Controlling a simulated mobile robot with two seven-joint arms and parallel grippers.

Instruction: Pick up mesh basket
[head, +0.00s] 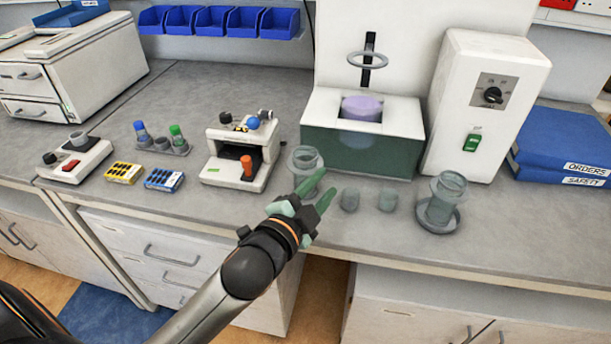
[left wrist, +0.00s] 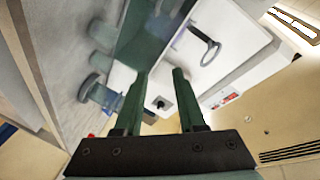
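My left gripper (head: 320,188) is open and empty above the front of the bench. Its two green fingers also stand apart in the left wrist view (left wrist: 158,78). A grey see-through vessel (head: 306,162) stands just behind the fingertips, partly covered by them. Another see-through vessel (head: 447,190) stands in a round dark dish (head: 437,224) to the right. Two small grey cups (head: 349,199) (head: 388,200) stand between them. I cannot tell which of these is the mesh basket; no mesh is clear. My right gripper is not in view.
Behind the vessels stands a white-and-green bath (head: 318,143) with a ring (head: 368,59) above it. A white control box (head: 467,110) and blue binders (head: 565,140) stand to the right. A white instrument (head: 238,165) and small blocks (head: 164,179) stand left. The right front edge is clear.

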